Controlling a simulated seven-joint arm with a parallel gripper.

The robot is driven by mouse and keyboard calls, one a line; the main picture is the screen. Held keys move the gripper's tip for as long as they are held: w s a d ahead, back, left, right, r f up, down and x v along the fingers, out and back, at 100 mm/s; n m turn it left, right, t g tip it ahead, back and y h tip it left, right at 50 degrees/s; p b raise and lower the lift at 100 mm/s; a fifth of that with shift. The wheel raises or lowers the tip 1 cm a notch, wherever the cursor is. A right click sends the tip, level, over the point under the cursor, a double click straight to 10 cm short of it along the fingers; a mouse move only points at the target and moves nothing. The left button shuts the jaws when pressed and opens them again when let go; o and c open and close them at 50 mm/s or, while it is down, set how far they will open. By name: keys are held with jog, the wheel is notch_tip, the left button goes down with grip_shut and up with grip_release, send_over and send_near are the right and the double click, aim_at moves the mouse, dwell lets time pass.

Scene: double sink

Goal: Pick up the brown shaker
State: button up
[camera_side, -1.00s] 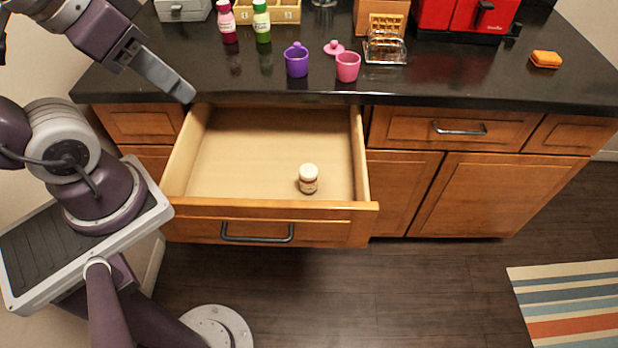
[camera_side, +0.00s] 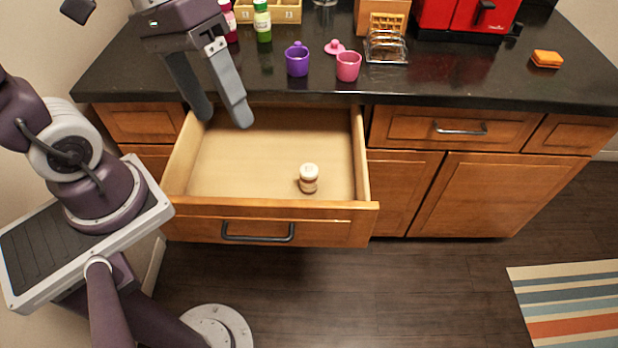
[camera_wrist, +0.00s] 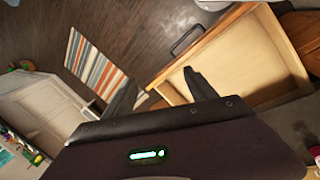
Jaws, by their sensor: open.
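The brown shaker (camera_side: 308,179) is a small jar with a white cap and a brown lower part. It stands upright in the open drawer (camera_side: 225,165), near the drawer's front and right of its middle, in the side view. My gripper (camera_side: 225,117) is open and empty, with its fingers pointing down over the back left of the drawer, apart from the shaker. In the wrist view my gripper (camera_wrist: 160,85) shows two dark fingers, and the drawer (camera_wrist: 255,65) is at the right. I cannot make out the shaker in the wrist view.
The dark counter (camera_side: 460,78) lies behind the drawer. It holds a purple cup (camera_side: 297,60), a pink cup (camera_side: 348,67), a wire rack (camera_side: 386,48), a red appliance (camera_side: 465,18), a green-capped bottle (camera_side: 262,22) and an orange item (camera_side: 546,59). The drawer's left part is clear.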

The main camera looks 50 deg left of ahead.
jog(key=w+d+f+n+g+h, duration=0.25)
jog(key=w+n+h, duration=0.2)
jog(key=w, duration=0.25)
jog(key=n+t+h, duration=0.5)
jog(key=n+t, duration=0.2)
jog(key=n, duration=0.6)
send_over(309, 179)
jog(key=w, duration=0.1)
notch_tip(309, 179, down, 20)
jog(key=a+f+n+t, duration=0.1)
jog(key=f, duration=0.2)
jog(key=a+f+n+t+y, duration=0.1)
jog(key=a+f+n, duration=0.1)
jog(key=f, duration=0.2)
jog(key=s+a+f+n+t+y, duration=0.1)
jog(key=f+n, duration=0.1)
jog(key=f, duration=0.2)
jog(key=shift+a+n+y, duration=0.25)
jog(key=shift+a, duration=0.15)
jog(key=x, duration=0.7)
jog(key=shift+s+d+f, duration=0.15)
jog(key=shift+s+f, duration=0.2)
jog(key=shift+f, duration=0.1)
grip_shut()
